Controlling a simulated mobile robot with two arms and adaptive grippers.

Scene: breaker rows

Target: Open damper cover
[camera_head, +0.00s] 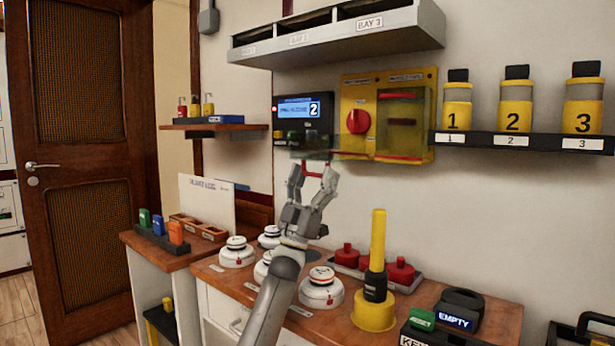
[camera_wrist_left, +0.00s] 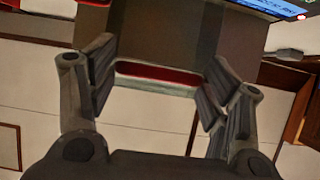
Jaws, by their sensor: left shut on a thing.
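A black control box with a lit blue display reading 2 (camera_head: 303,112) hangs on the wall. At its lower edge is a see-through dark cover (camera_head: 312,146), seemingly the damper cover, with a red handle (camera_head: 314,165) at its bottom. How far the cover tilts out is hard to tell. My left gripper (camera_head: 313,178) reaches up from below and is shut on the red handle. In the left wrist view the red handle (camera_wrist_left: 158,74) lies between the two fingers (camera_wrist_left: 158,92), with the brownish cover (camera_wrist_left: 185,38) above it. My right gripper is not in view.
A yellow box with a red knob (camera_head: 358,121) and clear cover is right of the display. A shelf (camera_head: 520,141) holds yellow canisters. Below, the wooden counter (camera_head: 440,292) carries white round devices (camera_head: 320,288), red knobs and a yellow post (camera_head: 377,240).

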